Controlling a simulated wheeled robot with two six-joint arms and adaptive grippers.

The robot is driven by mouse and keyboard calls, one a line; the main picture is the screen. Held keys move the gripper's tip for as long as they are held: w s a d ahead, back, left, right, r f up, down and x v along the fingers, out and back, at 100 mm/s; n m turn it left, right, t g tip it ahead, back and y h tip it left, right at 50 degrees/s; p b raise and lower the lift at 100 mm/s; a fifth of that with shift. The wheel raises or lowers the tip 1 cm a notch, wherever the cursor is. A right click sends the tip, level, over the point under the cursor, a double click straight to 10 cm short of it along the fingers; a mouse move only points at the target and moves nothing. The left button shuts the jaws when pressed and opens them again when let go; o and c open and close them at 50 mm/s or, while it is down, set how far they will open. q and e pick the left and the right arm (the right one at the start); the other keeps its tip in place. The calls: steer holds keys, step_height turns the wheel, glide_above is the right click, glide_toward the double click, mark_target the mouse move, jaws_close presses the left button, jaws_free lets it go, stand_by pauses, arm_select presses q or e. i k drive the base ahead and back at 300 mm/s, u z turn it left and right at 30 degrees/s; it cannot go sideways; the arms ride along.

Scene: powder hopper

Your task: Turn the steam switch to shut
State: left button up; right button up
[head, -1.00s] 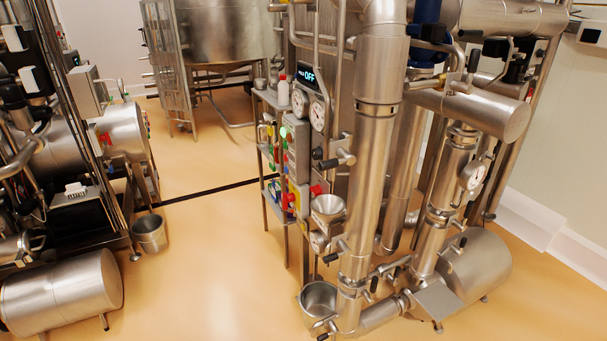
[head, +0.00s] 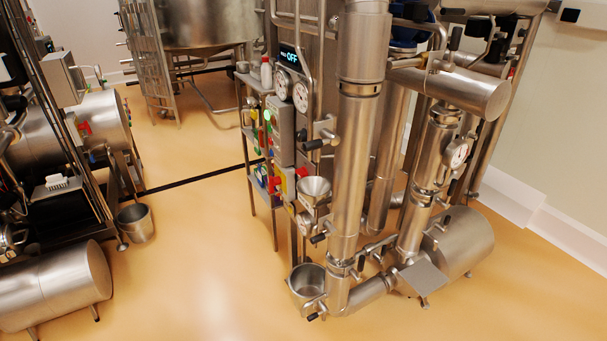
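The powder hopper machine stands right of centre, with a metal control panel (head: 282,130) on its left side. A small display (head: 291,57) reads "OFF" at its top. Two round gauges sit below it, one of them a white gauge (head: 301,97). A green lit button (head: 267,115) is on the panel's edge. A red handle (head: 302,172) and a black-ended lever (head: 312,144) sit by the panel. I cannot tell which part is the steam switch, or its position. Neither of my grippers is in view.
A shelf rack (head: 250,88) is behind the panel. Tanks and a bucket (head: 136,222) are at left. The orange floor (head: 195,250) between is clear.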

mark_target(302, 172)
steer(key=z, duration=0.45)
steer(key=i, duration=1.3)
steer(key=u, duration=0.4)
